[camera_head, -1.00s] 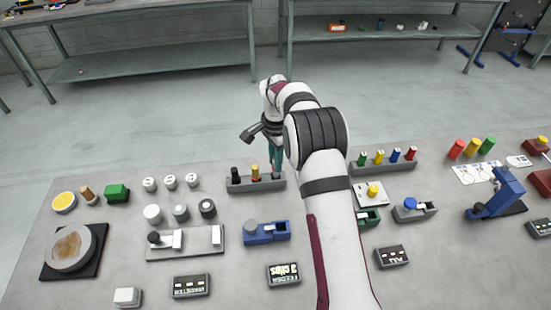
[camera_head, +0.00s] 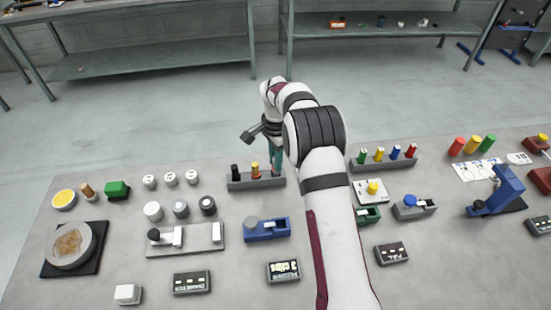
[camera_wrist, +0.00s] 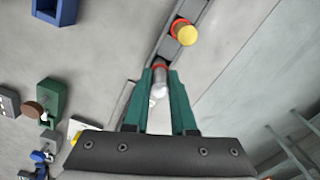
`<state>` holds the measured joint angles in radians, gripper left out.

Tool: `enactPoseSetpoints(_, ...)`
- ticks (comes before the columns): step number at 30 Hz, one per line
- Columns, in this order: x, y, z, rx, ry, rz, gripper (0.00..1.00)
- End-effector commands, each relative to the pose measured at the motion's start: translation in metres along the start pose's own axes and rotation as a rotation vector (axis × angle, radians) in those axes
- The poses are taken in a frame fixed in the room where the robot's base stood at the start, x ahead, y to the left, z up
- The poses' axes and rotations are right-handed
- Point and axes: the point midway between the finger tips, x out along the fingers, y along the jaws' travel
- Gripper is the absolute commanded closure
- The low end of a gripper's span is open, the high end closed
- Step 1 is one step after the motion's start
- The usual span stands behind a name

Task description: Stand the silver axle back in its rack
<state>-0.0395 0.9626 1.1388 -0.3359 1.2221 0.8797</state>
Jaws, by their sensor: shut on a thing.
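My gripper (camera_wrist: 160,95) has teal fingers shut on the silver axle (camera_wrist: 160,82), a grey rod with a reddish band, in the wrist view. In the head view, my gripper (camera_head: 274,160) is over the right end of the dark grey rack (camera_head: 250,184). A black axle (camera_head: 235,172) and a yellow axle with a red band (camera_head: 255,170) stand in that rack. In the wrist view, the yellow-topped axle (camera_wrist: 184,33) is just beyond the fingertips. The held axle's far end meets the rack's line there, but I cannot tell whether it is seated.
A second rack (camera_head: 385,164) with several coloured pegs stands right of my arm. A blue fixture (camera_head: 267,230) sits in front of the axle rack. Grey and white cylinders (camera_head: 181,209) stand to the left.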

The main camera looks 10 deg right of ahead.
Motion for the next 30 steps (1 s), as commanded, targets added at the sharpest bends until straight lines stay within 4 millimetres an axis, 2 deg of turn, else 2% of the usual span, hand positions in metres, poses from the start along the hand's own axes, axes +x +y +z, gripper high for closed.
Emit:
enactPoseSetpoints(8, 0.0, 0.0, 0.0, 0.0, 0.0, 0.0, 1.0)
enactPoseSetpoints(30, 0.016, 0.0, 0.0, 0.0, 0.0, 0.0, 1.0)
